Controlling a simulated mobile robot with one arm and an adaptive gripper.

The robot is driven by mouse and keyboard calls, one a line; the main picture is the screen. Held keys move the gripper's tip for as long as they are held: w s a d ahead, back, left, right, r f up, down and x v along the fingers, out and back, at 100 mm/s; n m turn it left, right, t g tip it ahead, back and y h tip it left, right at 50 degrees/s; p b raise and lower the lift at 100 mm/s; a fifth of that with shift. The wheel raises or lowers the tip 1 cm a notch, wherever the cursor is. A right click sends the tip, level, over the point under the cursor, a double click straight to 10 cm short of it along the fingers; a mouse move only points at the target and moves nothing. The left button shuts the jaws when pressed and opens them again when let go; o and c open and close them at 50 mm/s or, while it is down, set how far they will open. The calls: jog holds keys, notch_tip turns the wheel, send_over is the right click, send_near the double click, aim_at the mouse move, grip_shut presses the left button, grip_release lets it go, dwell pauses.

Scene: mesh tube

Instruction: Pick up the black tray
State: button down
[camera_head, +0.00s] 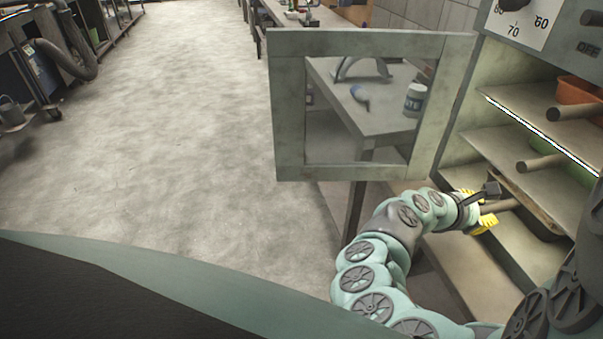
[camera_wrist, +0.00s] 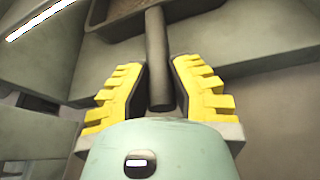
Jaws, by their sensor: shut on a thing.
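The black tray (camera_wrist: 106,30) shows at the top of the wrist view, with a dark rim and a brownish inside. A dark round rod handle (camera_wrist: 157,50) sticks out from it towards me. My gripper (camera_wrist: 158,78) has its yellow ribbed fingers on both sides of this handle and is shut on it. In the head view, my gripper (camera_head: 479,212) is at the lower shelf of the open cabinet, around the rod handle (camera_head: 500,205). Most of the tray is hidden there in the shadowed shelf, so I cannot tell whether it is lifted.
The cabinet door (camera_head: 290,120), with a window, stands open left of the shelves, above my arm. An orange container (camera_head: 580,90) is on the upper shelf; another rod handle (camera_head: 540,162) juts out below it. A side table (camera_head: 395,122) stands behind the door.

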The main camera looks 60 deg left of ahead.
jog(key=shift+f, duration=0.1)
jog(key=c, duration=0.9)
grip_release()
jog(key=shift+s, duration=0.1)
jog(key=v, duration=1.2)
